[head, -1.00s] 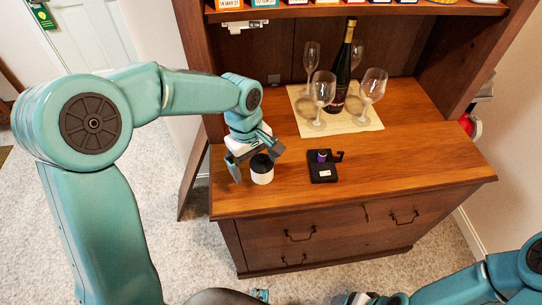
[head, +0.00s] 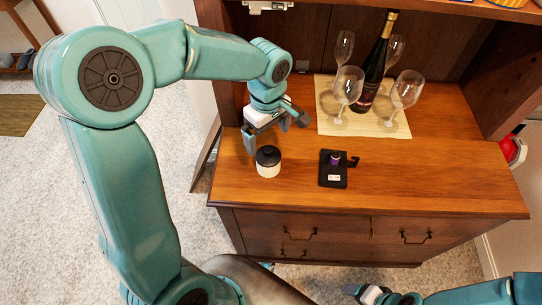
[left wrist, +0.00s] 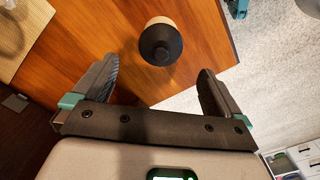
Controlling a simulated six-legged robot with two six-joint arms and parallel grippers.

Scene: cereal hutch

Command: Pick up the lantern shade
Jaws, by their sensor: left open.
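A small round white jar-like thing with a black domed top, which I take to be the lantern shade (head: 268,162), stands upright near the left front of the wooden counter. My left gripper (head: 274,133) is open and empty, just behind and above it, apart from it. In the left wrist view the shade (left wrist: 160,42) lies beyond the two spread fingertips (left wrist: 158,78), roughly centred between them. My right gripper (head: 372,295) shows only partly at the bottom edge of the head view; its jaws are unclear.
A wine bottle (head: 376,62) and several glasses stand on a cream mat (head: 392,131) at the back. The counter's right side is clear. An upper shelf hangs behind.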

